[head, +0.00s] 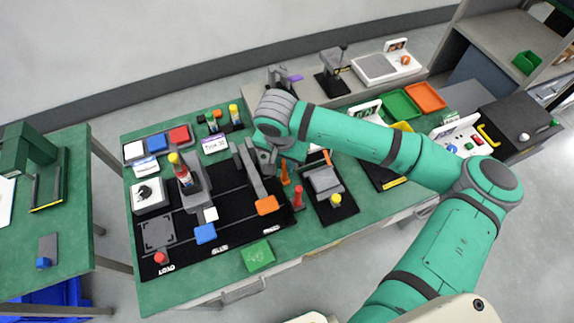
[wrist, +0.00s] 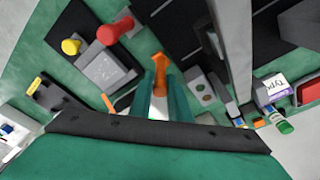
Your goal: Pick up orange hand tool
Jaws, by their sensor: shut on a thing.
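The orange hand tool (wrist: 160,72) shows in the wrist view between the two teal fingers of my gripper (wrist: 163,97). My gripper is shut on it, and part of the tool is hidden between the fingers. In the head view the orange tool (head: 284,173) shows just below my gripper (head: 282,158), over the green bench. I cannot tell whether its lower end touches the bench.
A red post (head: 298,197) stands close to the tool. A grey fixture with a yellow knob (head: 335,200) is to the right, and a grey lever with an orange end (head: 267,205) is to the left. A green block (head: 258,255) lies near the front edge.

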